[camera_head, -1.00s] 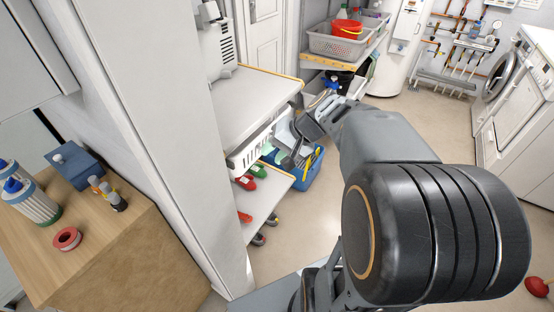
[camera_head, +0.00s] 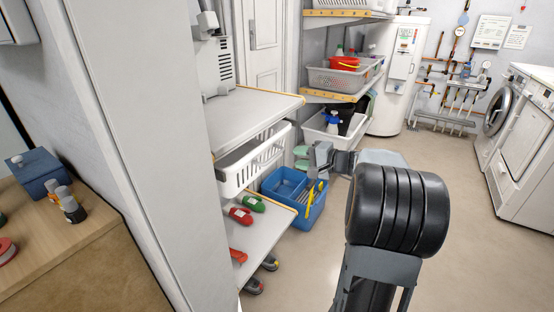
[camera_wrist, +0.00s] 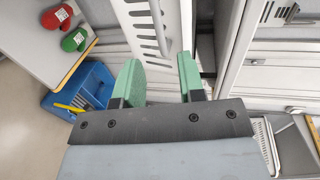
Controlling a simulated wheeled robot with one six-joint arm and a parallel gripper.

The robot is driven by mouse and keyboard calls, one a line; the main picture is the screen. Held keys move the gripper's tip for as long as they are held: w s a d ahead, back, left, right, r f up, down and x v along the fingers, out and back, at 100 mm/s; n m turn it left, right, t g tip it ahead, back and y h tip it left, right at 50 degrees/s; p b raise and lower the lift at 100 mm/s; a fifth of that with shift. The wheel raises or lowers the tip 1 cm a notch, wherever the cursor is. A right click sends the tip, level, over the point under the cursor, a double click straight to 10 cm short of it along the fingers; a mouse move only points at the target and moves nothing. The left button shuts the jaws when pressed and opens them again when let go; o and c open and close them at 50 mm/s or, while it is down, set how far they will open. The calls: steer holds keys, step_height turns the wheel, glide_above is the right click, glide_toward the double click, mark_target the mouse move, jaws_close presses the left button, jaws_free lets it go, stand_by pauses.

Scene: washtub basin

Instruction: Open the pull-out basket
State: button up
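The pull-out basket (camera_head: 236,178) is white with a slotted side, and sits under the upper white shelf in the head view. Its slotted white wall (camera_wrist: 143,25) also shows at the top of the wrist view. My gripper (camera_head: 312,162) is to the right of the basket in the head view, apart from it. In the wrist view my gripper (camera_wrist: 160,82) shows two green-padded fingers spread with a gap between them. Nothing is held. A white edge of the basket lies beyond the fingertips.
A blue crate (camera_head: 308,214) stands on the floor below my gripper. Red and green items lie on the lower white shelf (camera_head: 262,232). A tall white panel (camera_head: 150,130) stands at left. The floor (camera_head: 480,240) at right is clear.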

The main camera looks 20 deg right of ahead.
mark_target(276, 154)
steer(key=b+x, duration=0.1)
steer(key=x, duration=0.8)
steer(key=shift+b, duration=0.35)
jaws_close()
